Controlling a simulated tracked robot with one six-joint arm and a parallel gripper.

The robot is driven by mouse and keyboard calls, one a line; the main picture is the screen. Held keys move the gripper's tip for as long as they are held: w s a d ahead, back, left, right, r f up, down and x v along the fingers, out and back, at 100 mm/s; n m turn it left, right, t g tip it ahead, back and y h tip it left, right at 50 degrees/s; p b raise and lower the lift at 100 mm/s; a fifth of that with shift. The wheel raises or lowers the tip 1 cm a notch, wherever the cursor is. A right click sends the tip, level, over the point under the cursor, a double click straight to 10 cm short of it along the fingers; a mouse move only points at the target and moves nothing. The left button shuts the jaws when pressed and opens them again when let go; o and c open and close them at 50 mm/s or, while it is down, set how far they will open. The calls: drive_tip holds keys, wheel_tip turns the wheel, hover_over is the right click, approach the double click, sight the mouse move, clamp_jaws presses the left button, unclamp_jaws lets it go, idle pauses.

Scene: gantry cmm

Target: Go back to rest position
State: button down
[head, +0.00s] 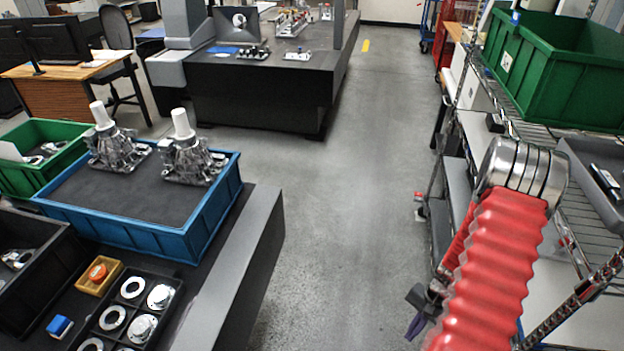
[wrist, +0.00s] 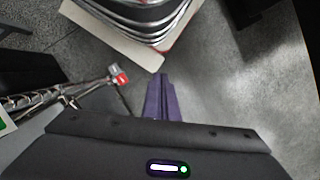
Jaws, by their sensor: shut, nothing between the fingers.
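In the head view my gripper (head: 414,322) is small and low at the right of centre, partly hidden behind my red ribbed arm. It hangs over the aisle side of the wire rack and touches nothing that I can see.
At right, a chrome wire rack (head: 585,215) holds a green crate (head: 560,75); its metalwork (wrist: 60,92) shows in the wrist view. At left, a dark bench (head: 235,270) bears a blue tray (head: 195,228). The floor aisle (head: 350,160) between is clear.

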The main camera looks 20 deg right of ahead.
drive_tip(key=w+a+r+n+h, duration=0.1)
drive_tip(key=w+a+r+n, duration=0.2)
drive_tip(key=r, duration=0.8)
drive_tip(key=a+r+n+h, duration=0.1)
drive_tip(key=a+r+n, duration=0.35)
drive_tip(key=r, duration=0.75)
drive_tip(key=s+a+r+n+t, duration=0.2)
drive_tip(key=a+r+t, duration=0.1)
drive_tip(key=a+r, duration=0.5)
drive_tip(key=s+a+r+n+t+h, duration=0.1)
drive_tip(key=a+r+n+t, duration=0.2)
drive_tip(key=a+r, duration=0.5)
wheel_tip(320, 180, up, 7)
drive_tip(key=shift+s+a+r+t, duration=0.1)
drive_tip(key=shift+s+a+t, duration=0.3)
drive_tip(key=shift+t, duration=0.2)
drive_tip(key=shift+s, duration=0.15)
